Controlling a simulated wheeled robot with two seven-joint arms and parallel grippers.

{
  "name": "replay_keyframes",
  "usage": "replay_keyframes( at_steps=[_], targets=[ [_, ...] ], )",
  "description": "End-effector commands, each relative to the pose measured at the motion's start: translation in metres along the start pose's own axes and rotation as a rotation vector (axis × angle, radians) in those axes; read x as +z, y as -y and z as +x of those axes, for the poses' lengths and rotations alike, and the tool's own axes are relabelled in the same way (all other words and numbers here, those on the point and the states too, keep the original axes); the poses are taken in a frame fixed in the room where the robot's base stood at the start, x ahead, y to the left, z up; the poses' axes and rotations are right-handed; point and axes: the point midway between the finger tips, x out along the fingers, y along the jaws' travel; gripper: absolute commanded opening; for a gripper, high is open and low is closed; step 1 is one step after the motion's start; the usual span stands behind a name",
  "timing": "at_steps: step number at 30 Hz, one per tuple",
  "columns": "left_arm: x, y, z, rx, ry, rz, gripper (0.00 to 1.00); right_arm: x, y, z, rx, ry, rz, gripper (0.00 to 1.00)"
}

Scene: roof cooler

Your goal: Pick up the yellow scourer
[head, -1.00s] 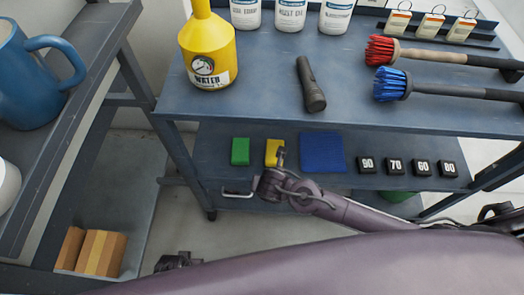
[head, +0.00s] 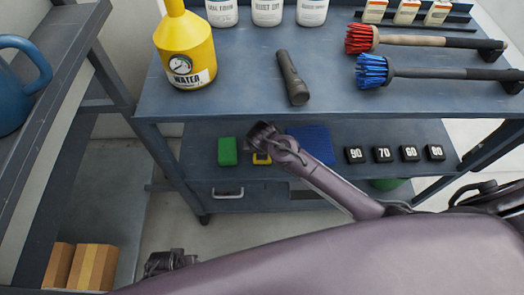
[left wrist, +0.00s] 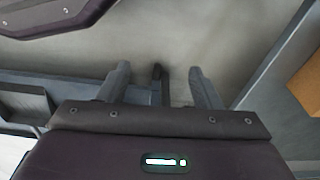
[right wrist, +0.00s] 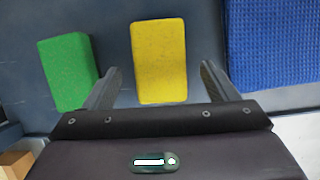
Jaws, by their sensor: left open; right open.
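The yellow scourer (right wrist: 159,62) lies on the lower shelf and shows in the right wrist view ahead of the fingers. In the head view the yellow scourer (head: 261,159) is mostly hidden behind my right gripper (head: 262,140). My right gripper (right wrist: 160,82) is open, and the scourer's near end lies between its fingertips; I cannot tell whether they touch it. My left gripper (left wrist: 160,75) is open and empty over the floor, and it shows low in the head view (head: 165,262).
A green scourer (right wrist: 68,72) lies just left of the yellow one, close to a right-gripper finger. A blue cloth (right wrist: 270,40) lies to the right. Black numbered blocks (head: 383,154) stand further right. The upper shelf (head: 225,105) overhangs, holding a yellow water can (head: 186,50) and brushes.

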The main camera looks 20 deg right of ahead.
Motion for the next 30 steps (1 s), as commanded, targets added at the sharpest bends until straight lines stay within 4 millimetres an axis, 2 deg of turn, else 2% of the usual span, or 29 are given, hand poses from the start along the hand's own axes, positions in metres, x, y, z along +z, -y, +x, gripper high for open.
replay_keyframes(
  at_steps=[1, 6, 14, 17, 25, 30],
  targets=[
    [-0.004, -0.002, -0.004, 0.002, -0.002, 0.003, 0.58, -0.001, -0.001, 0.011, 0.0, 0.0, 0.002, 0.8],
    [-0.011, -0.004, -0.02, 0.007, 0.005, 0.01, 0.58, 0.0, -0.001, 0.028, 0.001, 0.001, 0.002, 0.8],
    [-0.012, -0.005, -0.023, 0.007, 0.007, 0.011, 0.58, 0.001, 0.0, 0.03, 0.001, 0.003, 0.0, 0.8],
    [-0.012, -0.005, -0.023, 0.007, 0.007, 0.011, 0.58, 0.0, 0.0, 0.03, 0.001, 0.002, 0.001, 0.7],
    [-0.012, -0.005, -0.023, 0.007, 0.007, 0.011, 0.58, 0.0, 0.0, 0.03, 0.001, 0.002, 0.001, 0.34],
    [-0.012, -0.005, -0.023, 0.007, 0.007, 0.011, 0.58, 0.0, 0.0, 0.03, 0.001, 0.002, 0.001, 0.32]
  ],
)
